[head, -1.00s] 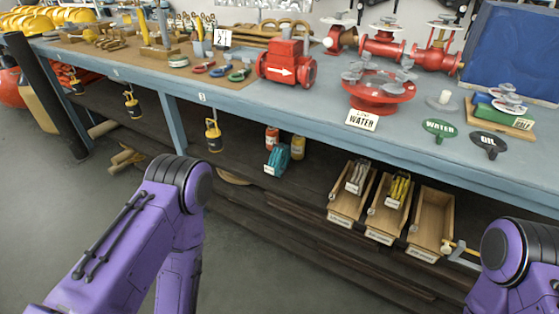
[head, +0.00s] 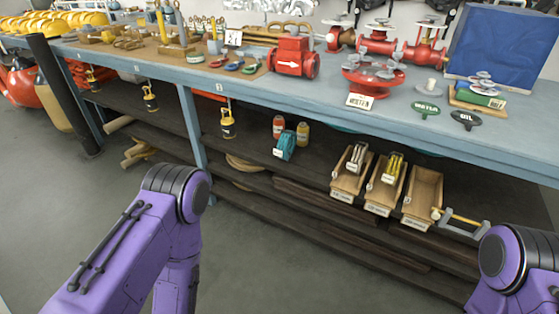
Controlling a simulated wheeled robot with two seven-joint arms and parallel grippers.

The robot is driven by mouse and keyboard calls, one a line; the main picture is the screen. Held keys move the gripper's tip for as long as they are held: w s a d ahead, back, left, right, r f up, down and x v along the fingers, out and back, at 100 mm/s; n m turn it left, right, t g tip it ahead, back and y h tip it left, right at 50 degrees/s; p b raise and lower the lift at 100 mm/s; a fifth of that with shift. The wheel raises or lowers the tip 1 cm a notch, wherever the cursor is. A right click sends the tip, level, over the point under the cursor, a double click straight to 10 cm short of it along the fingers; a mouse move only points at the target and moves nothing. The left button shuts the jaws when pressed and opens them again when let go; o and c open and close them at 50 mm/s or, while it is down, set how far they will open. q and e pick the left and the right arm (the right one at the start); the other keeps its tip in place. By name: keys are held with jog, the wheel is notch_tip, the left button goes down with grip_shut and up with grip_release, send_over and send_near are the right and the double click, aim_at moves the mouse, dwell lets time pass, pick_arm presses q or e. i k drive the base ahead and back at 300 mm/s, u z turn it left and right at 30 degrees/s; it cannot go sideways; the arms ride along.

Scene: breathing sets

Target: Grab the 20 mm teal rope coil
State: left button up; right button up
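A teal coil (head: 286,146) with a small white tag sits on the upper lower-shelf board under the blue workbench, left of the wooden bins. Neither gripper is in view.
The workbench (head: 420,130) overhangs the shelf. Wooden bins (head: 422,197) with some metal and yellow items stand right of the coil, beside a yellow-handled grey tool (head: 462,222). A yellow-black hanging weight (head: 227,124) is left of it. The grey floor in front is clear.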

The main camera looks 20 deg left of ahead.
aim_at(288, 140)
jog(key=z, duration=0.05)
jog(key=k, duration=0.6)
jog(key=u, duration=0.9)
jog(key=i, duration=1.6)
jog(key=z, duration=0.7)
